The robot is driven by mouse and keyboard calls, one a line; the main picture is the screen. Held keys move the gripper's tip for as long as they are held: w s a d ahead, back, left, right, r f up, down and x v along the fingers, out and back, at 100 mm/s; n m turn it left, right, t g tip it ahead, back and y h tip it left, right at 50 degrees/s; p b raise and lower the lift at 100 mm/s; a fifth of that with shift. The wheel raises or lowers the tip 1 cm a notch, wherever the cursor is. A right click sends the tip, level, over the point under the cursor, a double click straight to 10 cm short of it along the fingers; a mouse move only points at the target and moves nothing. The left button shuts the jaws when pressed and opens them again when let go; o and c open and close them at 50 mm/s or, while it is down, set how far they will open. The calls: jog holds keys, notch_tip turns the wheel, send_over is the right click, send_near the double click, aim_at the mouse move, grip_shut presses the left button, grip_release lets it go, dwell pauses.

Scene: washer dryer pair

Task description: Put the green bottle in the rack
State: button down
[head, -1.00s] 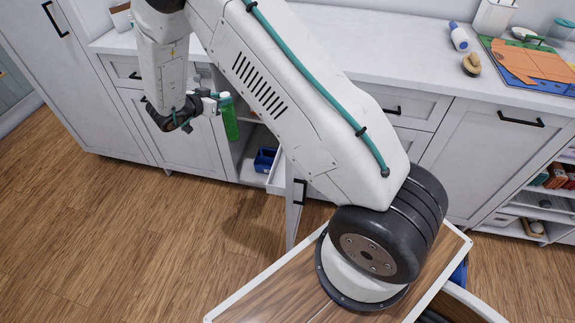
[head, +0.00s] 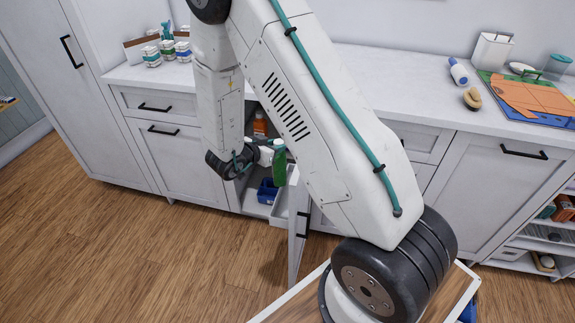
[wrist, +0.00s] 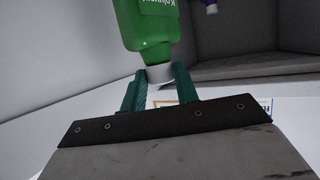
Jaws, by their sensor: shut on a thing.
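The green bottle (head: 279,167) is held up in front of the open cabinet in the head view. In the head view my gripper (head: 268,155) points right, toward the cabinet opening. A white rack-like tray (head: 282,207) sits on the open cabinet door's inner side; my arm partly hides it.
The open cabinet door (head: 298,232) juts out toward me. Inside the cabinet are an orange bottle (head: 260,124) and a blue bin (head: 267,191). Small bottles (head: 167,50) stand on the counter at left. The wood floor (head: 150,245) at left is clear.

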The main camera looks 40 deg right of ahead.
aim_at(279, 163)
jog(key=s+d+f, duration=0.2)
jog(key=s+f, duration=0.1)
jog(key=f, duration=0.4)
jog(key=shift+s+d, duration=0.3)
jog(key=shift+d, duration=0.05)
dwell(0.4)
jog(key=shift+f, duration=0.15)
jog(key=c, duration=1.1)
grip_release()
jog(key=shift+o, duration=0.2)
